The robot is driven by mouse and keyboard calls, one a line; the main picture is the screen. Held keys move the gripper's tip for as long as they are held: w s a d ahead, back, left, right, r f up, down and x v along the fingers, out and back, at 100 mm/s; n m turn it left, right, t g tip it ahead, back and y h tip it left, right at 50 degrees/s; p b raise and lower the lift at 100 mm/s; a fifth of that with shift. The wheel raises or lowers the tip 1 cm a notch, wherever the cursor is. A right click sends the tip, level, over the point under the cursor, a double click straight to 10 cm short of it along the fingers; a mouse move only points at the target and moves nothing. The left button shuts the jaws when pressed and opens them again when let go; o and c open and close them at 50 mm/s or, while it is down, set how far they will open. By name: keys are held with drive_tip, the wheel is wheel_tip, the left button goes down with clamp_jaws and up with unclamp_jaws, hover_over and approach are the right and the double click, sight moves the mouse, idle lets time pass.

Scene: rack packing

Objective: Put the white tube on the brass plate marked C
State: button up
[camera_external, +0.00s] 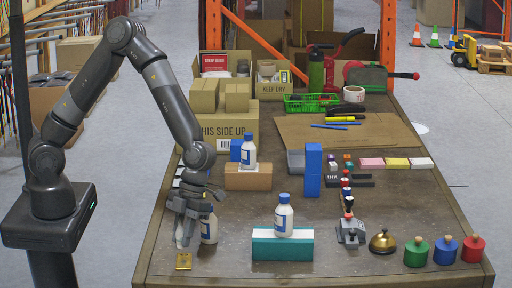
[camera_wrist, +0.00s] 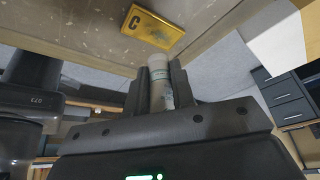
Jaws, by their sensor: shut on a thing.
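My gripper (camera_external: 187,226) is low over the left front of the table, pointing down. In the wrist view, my gripper (camera_wrist: 160,78) is shut on the white tube (camera_wrist: 161,93), which sits between the two fingers. In the external view the tube (camera_external: 181,240) shows only partly below the fingers. The brass plate marked C (camera_external: 183,262) lies on the table near its front left edge, just in front of the tube. The plate also shows in the wrist view (camera_wrist: 152,28), beyond the tube's end. I cannot tell whether the tube touches the table.
A white bottle (camera_external: 209,229) stands close right of my gripper. Another bottle (camera_external: 284,218) stands on a teal box (camera_external: 282,250), and a third (camera_external: 249,152) on a brown box (camera_external: 247,182). A tall blue block (camera_external: 313,170) stands farther right. Bare tabletop lies between the plate and the teal box.

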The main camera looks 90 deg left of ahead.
sight(182, 262)
drive_tip(key=shift+w+a+f, duration=0.1)
drive_tip(key=shift+w+f, duration=0.05)
drive_tip(key=shift+f, duration=1.95)
drive_tip(key=shift+f, duration=0.15)
drive_tip(key=o, duration=1)
